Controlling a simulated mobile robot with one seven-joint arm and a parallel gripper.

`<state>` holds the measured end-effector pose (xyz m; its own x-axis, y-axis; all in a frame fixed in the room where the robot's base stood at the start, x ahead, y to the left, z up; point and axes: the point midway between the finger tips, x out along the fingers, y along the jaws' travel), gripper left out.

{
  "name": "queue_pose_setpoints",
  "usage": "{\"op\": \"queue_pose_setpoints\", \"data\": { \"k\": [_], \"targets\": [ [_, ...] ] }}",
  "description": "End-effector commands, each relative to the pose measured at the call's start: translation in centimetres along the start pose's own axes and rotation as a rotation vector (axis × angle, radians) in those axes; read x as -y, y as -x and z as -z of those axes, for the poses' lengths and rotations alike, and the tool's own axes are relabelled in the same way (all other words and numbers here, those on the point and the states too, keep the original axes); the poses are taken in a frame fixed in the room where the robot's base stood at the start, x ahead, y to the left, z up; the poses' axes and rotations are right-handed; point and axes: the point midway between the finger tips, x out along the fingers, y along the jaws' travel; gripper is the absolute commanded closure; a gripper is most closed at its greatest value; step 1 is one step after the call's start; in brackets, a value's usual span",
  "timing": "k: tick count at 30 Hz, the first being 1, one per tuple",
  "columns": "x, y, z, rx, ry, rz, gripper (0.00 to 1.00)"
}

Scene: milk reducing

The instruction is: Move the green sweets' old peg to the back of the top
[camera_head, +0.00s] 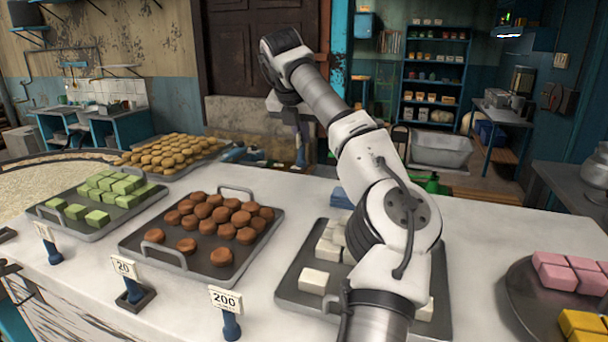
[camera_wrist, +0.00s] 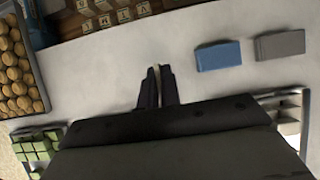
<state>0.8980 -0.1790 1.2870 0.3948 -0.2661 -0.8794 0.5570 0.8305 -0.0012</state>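My gripper (camera_head: 301,135) is over the back part of the white top, behind the trays. In the wrist view its dark fingers (camera_wrist: 157,88) are close together on a thin pale thing, which looks like a price peg (camera_wrist: 156,71) seen edge-on. A bluish upright part shows below the gripper in the head view; its lower end is hard to make out. The green sweets (camera_head: 105,190) lie on a tray at the left. A blue peg with a white card (camera_head: 45,242) stands in front of that tray.
Brown sweets (camera_head: 215,215) and white sweets (camera_head: 313,280) sit on trays in front. Pegs marked 20 (camera_head: 124,267) and 200 (camera_head: 226,300) stand before them. A blue block (camera_wrist: 218,56) and a grey block (camera_wrist: 280,44) lie right of my fingers. The white top (camera_wrist: 100,75) is bare around them.

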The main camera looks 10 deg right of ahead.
Motion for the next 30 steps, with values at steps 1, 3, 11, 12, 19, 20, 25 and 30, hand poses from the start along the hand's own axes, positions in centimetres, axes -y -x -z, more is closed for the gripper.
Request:
{"op": "queue_pose_setpoints", "data": {
  "k": [1,3,11,12,19,20,25,30],
  "targets": [
    [0.1,-1.0,0.6,-0.002,0.002,-0.001,1.0],
    [0.1,-2.3,1.2,-0.002,0.002,0.0,1.0],
    [0.0,-4.8,2.6,0.0,0.001,0.0,1.0],
    [0.1,-5.3,2.9,-0.001,0.0,0.0,1.0],
    [0.0,-7.8,4.2,-0.001,0.0,-0.001,1.0],
    [0.0,-7.9,4.3,0.0,0.001,-0.001,1.0],
    [0.0,-8.0,4.4,0.001,0.0,-0.001,1.0],
    [0.0,-8.3,4.5,0.001,0.0,0.0,1.0]
  ]
}}
